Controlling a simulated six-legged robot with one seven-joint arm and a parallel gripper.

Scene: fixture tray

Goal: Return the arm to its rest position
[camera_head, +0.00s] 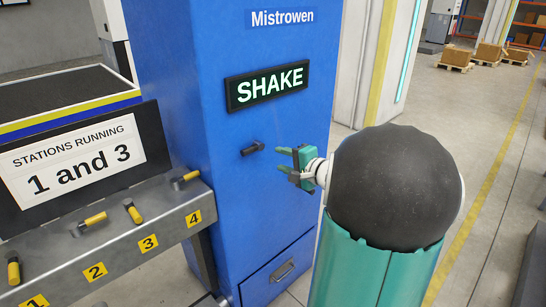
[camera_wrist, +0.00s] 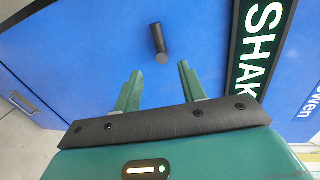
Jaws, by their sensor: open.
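My gripper (camera_head: 286,161) is green, open and empty. In the head view it is in front of the blue cabinet (camera_head: 225,130), just right of a short dark peg (camera_head: 252,148) on the cabinet face. In the wrist view its two fingers (camera_wrist: 158,88) are spread apart. The peg (camera_wrist: 159,43) shows beyond the fingertips there and appears apart from them. My arm, with a black rounded joint and green link, rises at the right of the head view and hides part of the floor.
The cabinet has a lit SHAKE sign (camera_head: 267,86) and a drawer handle (camera_head: 283,271) low down. At left, a grey ledge (camera_head: 120,262) carries several yellow-and-black levers and a sign reading "STATIONS RUNNING 1 and 3" (camera_head: 75,158). Pallets with boxes (camera_head: 456,57) stand far back right.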

